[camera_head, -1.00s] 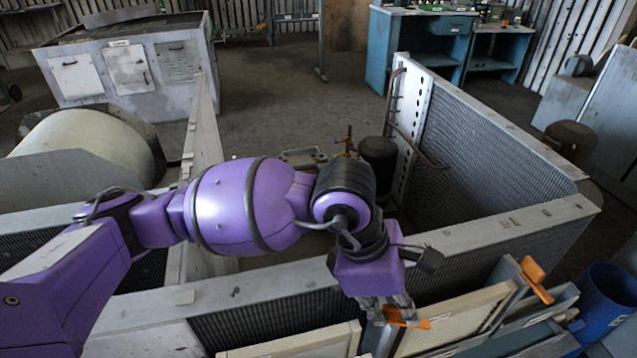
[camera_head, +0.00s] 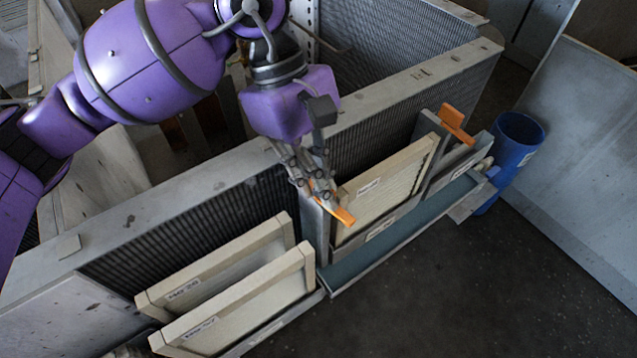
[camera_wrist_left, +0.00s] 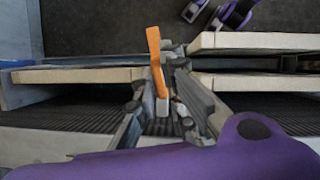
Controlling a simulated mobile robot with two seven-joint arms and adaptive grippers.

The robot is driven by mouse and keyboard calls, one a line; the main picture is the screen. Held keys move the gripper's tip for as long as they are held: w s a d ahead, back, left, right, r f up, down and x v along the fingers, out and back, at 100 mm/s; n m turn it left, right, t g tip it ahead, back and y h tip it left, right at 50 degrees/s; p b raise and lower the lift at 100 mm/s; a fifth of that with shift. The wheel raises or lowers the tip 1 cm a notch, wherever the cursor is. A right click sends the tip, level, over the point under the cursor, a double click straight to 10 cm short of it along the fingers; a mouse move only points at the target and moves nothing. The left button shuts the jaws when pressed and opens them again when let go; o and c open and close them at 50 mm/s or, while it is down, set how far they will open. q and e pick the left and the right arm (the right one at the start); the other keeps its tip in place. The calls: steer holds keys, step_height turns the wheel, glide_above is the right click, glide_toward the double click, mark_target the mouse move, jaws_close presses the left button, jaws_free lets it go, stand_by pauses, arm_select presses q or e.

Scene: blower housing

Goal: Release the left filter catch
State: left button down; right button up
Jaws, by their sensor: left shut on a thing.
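The left filter catch (camera_head: 344,216) is an orange lever on a post of the housing, beside the left edge of an upright cream-framed filter. My left gripper (camera_head: 318,188) reaches down to it and is shut on it; the fingers hide its upper part. In the left wrist view the orange lever (camera_wrist_left: 154,55) rises from between the fingertips (camera_wrist_left: 161,97). A second orange catch (camera_head: 457,123) stands at the filter's right end, untouched. The filter (camera_head: 375,187) sits against the dark finned coil, above a grey-blue tray. My right gripper is not seen.
Two more cream-framed filters, a rear one (camera_head: 215,272) and a front one (camera_head: 245,305), stand in a rack at lower left. The tray (camera_head: 400,232) runs along the housing front. A blue bin (camera_head: 518,140) stands at right. The floor in front is clear.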

arm_select(q)
steer(key=shift+w+m+y+b, duration=0.1)
steer(key=shift+m+y+b, duration=0.2)
steer(key=shift+m+b, duration=0.4)
steer(key=shift+m, duration=0.4)
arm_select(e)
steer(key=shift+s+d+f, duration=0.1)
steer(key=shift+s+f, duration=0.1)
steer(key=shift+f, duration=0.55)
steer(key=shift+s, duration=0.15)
arm_select(q)
steer(key=c, duration=1.8)
jaws_free()
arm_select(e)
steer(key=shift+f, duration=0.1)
arm_select(q)
steer(key=shift+g, duration=0.3)
steer(key=v, duration=1.2)
steer(key=shift+d+r, duration=0.1)
